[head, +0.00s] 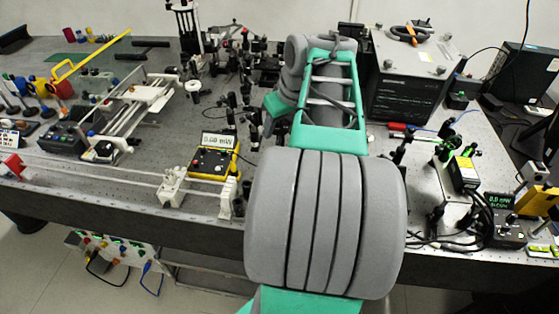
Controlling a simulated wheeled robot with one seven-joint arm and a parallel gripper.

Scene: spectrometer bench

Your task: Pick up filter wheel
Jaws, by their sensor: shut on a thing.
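My arm, grey and green, reaches from the bottom centre up over the bench and covers much of its middle. My gripper is not visible; the arm's own links hide its end. I cannot pick out the filter wheel with certainty among the many small optics. A pale round part (193,87) on a dark post stands left of the arm, but I cannot tell if it is the filter wheel. Whatever is behind the arm is hidden.
The perforated bench (110,180) is crowded. A yellow power meter (212,157) stands left of my arm. A black instrument box (408,85) stands at the back right. A small meter (505,222) with cables sits at the right front. A bare strip runs along the left front.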

